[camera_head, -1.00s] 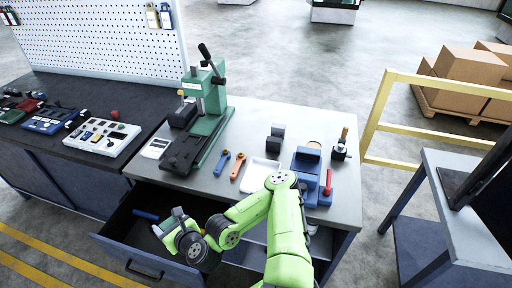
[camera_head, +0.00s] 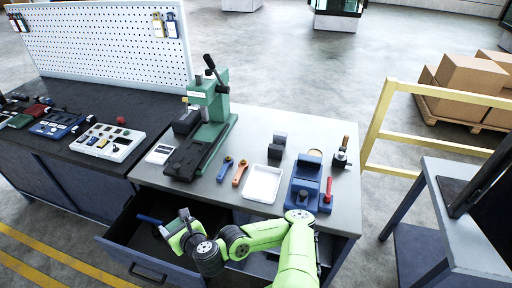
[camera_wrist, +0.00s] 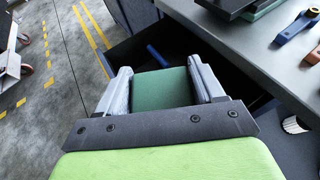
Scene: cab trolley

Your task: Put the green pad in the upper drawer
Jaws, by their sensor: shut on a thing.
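The green pad (camera_wrist: 162,90) is between the two fingers of my gripper (camera_wrist: 159,70) in the wrist view, and the gripper is shut on it. The drawer is pulled out from under the grey worktop and has a dark inside. In the wrist view the drawer (camera_wrist: 131,48) lies beyond and below the fingers. My gripper hides part of its inside.
A blue object (camera_head: 149,219) lies inside the drawer. The worktop above holds a green press (camera_head: 207,120), blue and orange tools, a white tray (camera_head: 262,184) and a blue fixture (camera_head: 306,180). A yellow rail (camera_head: 378,125) stands at the right.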

